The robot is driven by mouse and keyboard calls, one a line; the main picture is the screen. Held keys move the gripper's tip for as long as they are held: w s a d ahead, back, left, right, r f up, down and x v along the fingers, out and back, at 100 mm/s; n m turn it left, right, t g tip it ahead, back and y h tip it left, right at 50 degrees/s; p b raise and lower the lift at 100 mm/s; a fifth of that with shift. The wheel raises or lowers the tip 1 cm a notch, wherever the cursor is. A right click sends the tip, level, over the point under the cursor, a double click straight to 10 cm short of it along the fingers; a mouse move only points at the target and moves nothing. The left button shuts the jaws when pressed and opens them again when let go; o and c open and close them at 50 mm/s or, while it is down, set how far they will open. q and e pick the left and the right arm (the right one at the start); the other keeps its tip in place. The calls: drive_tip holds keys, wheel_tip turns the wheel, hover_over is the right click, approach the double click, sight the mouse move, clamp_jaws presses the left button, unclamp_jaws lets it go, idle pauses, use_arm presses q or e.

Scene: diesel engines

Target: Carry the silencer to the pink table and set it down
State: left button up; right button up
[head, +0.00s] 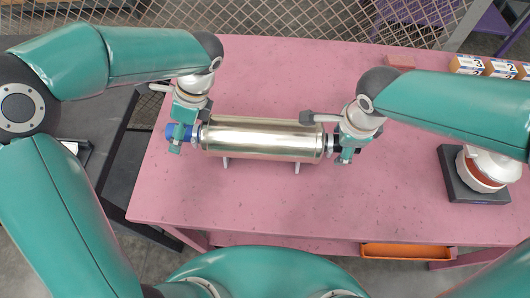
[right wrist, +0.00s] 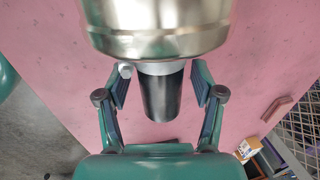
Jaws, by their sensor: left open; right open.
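The silencer (head: 262,140), a shiny metal cylinder with a blue pipe end on the left and a black one on the right, lies level over the pink table (head: 200,205). Small light feet show under it, seemingly on the tabletop. My left gripper (head: 178,138) is open at the blue end. My right gripper (head: 346,152) is open at the black end. In the right wrist view the fingers stand apart on both sides of the black pipe (right wrist: 162,98), with gaps, below the silencer's body (right wrist: 158,30). Whether the left fingers touch the blue end is hidden.
A dark block with a white and orange round part (head: 478,185) stands at the table's right. Numbered boxes (head: 485,66) and a reddish block (head: 400,62) are at the back right. An orange tray (head: 405,252) sits under the front edge. The front tabletop is clear.

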use_arm(q)
drive_tip(key=v, duration=1.1)
drive_tip(key=shift+w+d+r, duration=0.1)
drive_tip(key=shift+r, duration=0.2)
use_arm(e)
drive_tip(key=shift+r, duration=0.35)
use_arm(q)
drive_tip(key=shift+r, duration=0.1)
use_arm(e)
wheel_tip(320, 180, up, 11)
drive_tip(key=s, duration=0.2)
drive_tip(key=shift+s, duration=0.2)
drive_tip(key=shift+s, duration=0.1)
